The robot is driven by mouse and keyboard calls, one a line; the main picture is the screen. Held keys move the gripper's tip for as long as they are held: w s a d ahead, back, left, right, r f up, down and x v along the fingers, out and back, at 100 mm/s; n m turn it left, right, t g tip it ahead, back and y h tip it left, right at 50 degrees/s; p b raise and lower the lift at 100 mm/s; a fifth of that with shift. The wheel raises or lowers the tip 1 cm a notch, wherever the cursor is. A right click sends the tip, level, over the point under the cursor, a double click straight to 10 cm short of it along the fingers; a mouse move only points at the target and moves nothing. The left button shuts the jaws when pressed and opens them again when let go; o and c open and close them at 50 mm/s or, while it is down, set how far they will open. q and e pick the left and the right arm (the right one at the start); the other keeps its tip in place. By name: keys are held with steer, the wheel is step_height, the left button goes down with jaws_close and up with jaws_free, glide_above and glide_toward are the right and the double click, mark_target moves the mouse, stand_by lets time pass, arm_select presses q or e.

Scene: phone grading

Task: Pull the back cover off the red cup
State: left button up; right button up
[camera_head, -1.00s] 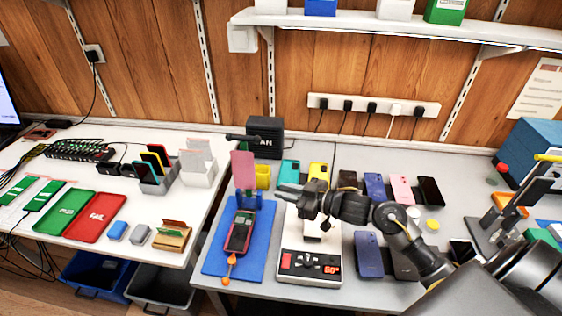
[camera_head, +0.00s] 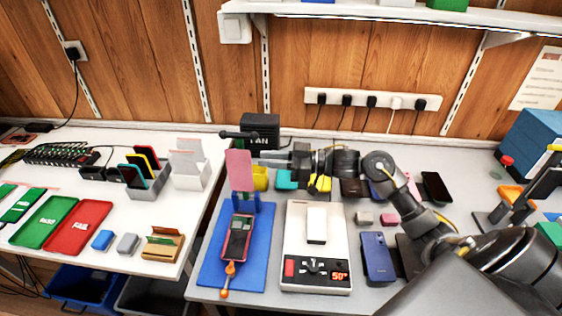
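A pink back cover (camera_head: 239,170) stands upright above a blue fixture (camera_head: 245,203) at the back of the blue mat (camera_head: 213,255). No red cup can be made out clearly; anything behind the cover is hidden. A dark phone with a red rim (camera_head: 238,236) lies on the mat in front of the fixture. My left gripper is out of view.
A white device (camera_head: 331,267) with a red display stands right of the mat. A black box (camera_head: 261,131) and a yellow holder (camera_head: 260,179) are close to my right gripper. Several phones lie under and beside my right arm. An orange-ended tool (camera_head: 228,279) lies on the mat.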

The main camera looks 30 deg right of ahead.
steer(key=shift+p+x, duration=0.6)
steer(key=shift+x, duration=1.45)
steer(key=shift+c, duration=0.3)
jaws_close()
steer(key=shift+s+a+p, duration=0.2)
steer(key=shift+s+p, duration=0.1)
steer(key=shift+s, duration=0.05)
steer(key=shift+r, duration=0.1)
steer(key=shift+s+a+r+p, duration=0.35)
steer(key=shift+r+p, duration=0.35)
steer(key=shift+p, duration=0.25)
steer(key=shift+s+a+r+p, duration=0.25)
steer(key=shift+s+r+p, duration=0.3)
steer(key=shift+p, duration=0.45)
steer(key=shift+s+a+r+p, duration=0.3)
steer(key=shift+r+p, duration=0.5)
steer(key=shift+p, duration=0.15)
